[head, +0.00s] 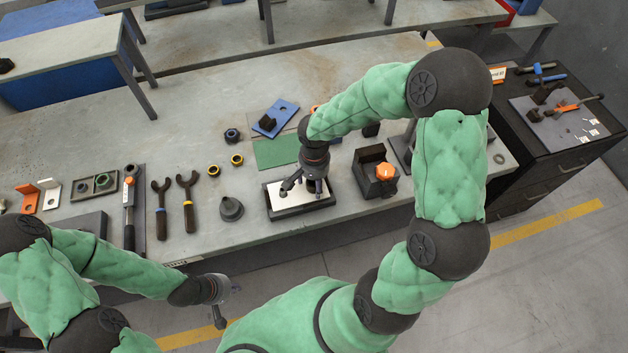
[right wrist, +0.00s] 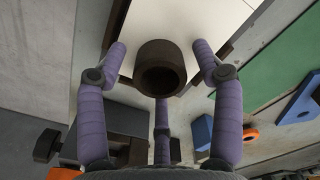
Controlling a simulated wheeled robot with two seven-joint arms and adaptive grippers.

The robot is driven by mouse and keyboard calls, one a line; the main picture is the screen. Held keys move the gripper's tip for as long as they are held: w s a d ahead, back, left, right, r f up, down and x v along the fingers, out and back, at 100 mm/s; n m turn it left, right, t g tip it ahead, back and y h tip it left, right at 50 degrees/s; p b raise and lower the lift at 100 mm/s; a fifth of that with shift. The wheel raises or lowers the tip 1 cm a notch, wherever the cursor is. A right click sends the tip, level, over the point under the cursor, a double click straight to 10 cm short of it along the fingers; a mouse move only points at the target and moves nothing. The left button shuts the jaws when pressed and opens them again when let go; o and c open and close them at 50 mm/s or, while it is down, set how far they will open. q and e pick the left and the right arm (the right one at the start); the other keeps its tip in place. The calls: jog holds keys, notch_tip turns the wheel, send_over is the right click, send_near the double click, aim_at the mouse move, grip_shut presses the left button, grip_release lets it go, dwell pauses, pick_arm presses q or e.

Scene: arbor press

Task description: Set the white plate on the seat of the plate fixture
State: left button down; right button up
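The white plate (head: 285,198) lies flat over a dark base at the bench's front edge, below my right gripper (head: 307,187). I cannot tell whether this base is the plate fixture or how the plate sits on it. In the right wrist view the plate (right wrist: 205,22) shows a dark hollow cylinder (right wrist: 160,70) in front of it. The purple fingers of my right gripper (right wrist: 161,62) are spread around this cylinder, with gaps at both sides. My left gripper (head: 222,303) hangs in front of the bench, away from the plate; its finger opening is unclear.
A dark block with an orange knob (head: 385,171) stands right of the plate. A grey cone-like part (head: 231,208) and two wrenches (head: 187,202) lie to the left. A green mat (head: 273,153) and a blue plate (head: 280,115) lie behind. The aisle floor in front is clear.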

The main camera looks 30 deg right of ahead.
dwell(0.3)
notch_tip(320, 180, up, 12)
dwell(0.5)
